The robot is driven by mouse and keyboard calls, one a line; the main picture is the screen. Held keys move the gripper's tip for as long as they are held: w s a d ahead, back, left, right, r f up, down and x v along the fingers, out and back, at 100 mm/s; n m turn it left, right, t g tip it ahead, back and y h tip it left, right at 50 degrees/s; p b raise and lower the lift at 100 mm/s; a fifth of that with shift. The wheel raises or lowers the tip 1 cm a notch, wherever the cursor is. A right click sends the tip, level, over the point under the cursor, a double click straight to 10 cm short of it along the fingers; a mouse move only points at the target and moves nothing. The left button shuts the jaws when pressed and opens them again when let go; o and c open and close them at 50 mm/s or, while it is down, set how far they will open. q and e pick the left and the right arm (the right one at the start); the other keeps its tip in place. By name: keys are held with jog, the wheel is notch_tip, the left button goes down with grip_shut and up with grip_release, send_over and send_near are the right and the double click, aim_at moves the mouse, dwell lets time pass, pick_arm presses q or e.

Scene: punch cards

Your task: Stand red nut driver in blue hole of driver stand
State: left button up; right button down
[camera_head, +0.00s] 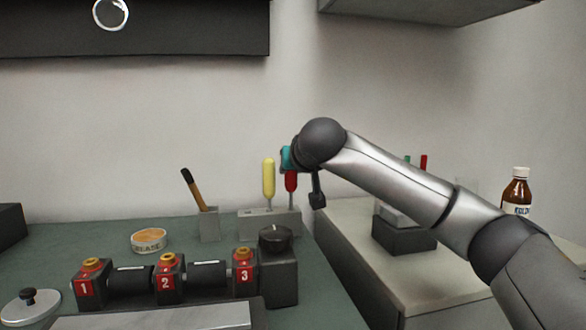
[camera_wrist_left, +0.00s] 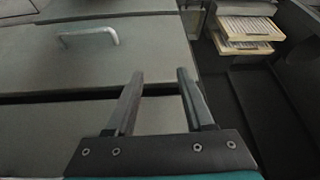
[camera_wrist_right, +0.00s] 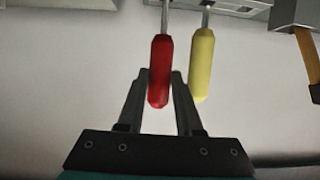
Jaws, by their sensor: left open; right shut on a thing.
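The red nut driver (camera_head: 291,181) is upright, handle up, at the right part of the grey driver stand (camera_head: 256,226). My right gripper (camera_wrist_right: 162,76) is shut on its red handle (camera_wrist_right: 160,62) in the right wrist view. The shaft runs out of that view, so I cannot tell whether its tip is in a hole. A yellow-handled driver (camera_head: 268,178) stands upright in the stand just left of the red one. I cannot make out the blue marking of any hole. My left gripper (camera_wrist_left: 160,76) is open and empty, seen only in the left wrist view.
A grey cup (camera_head: 209,225) with a brush stands left of the stand. A grease tin (camera_head: 149,241) and a numbered fixture (camera_head: 166,282) with a black knob are in front. On the right counter is a brown bottle (camera_head: 516,190). Drawers (camera_wrist_left: 110,60) face my left gripper.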

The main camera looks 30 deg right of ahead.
jog(key=shift+f, duration=0.2)
jog(key=shift+f, duration=0.35)
jog(key=shift+c, duration=0.2)
grip_release()
dwell(0.5)
jog(key=shift+a, duration=0.1)
